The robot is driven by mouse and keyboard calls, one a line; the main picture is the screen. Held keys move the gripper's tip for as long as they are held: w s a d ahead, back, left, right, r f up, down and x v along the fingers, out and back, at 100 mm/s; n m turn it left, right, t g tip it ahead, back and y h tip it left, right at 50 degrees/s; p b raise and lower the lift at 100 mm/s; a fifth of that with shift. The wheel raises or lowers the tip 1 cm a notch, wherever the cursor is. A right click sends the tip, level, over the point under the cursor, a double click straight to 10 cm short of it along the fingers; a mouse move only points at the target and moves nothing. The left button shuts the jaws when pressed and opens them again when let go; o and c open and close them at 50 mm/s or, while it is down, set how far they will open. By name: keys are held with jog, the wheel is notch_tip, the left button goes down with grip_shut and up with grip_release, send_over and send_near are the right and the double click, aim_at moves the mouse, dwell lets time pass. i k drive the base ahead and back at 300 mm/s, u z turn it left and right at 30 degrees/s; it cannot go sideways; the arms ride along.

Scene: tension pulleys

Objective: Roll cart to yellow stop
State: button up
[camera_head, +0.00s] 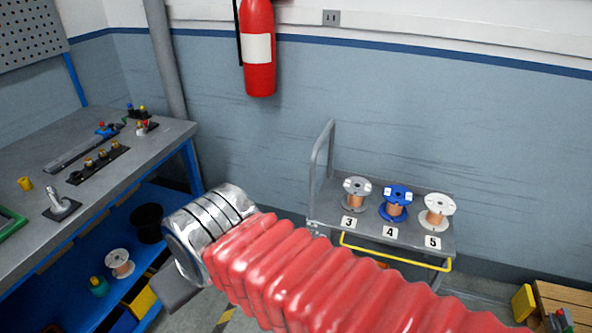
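The grey cart (330,207) stands against the back wall, right of centre, with a raised grey push handle at its left end. A yellow bar (395,256) runs along its near side. Its top carries three wire spools: a grey one (356,194), a blue one (396,203) and a white one (437,211), with tags 3, 4 and 5 in front. A yellow block (523,303), possibly the stop, is right of the cart, apart from it. My red-sleeved arm crosses the lower foreground and hides the floor and part of the cart's underside. My gripper's fingers do not show.
A grey-topped workbench (120,165) with tools and a blue lower shelf (65,305) fills the left. A wooden pallet or crate (565,298) is at the lower right. A red fire extinguisher (258,75) hangs on the wall. Little floor shows.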

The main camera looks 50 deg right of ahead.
aim_at(408, 239)
jog(key=u, duration=1.65)
jog(key=k, duration=0.85)
jog(key=z, duration=1.2)
jog(key=i, duration=0.4)
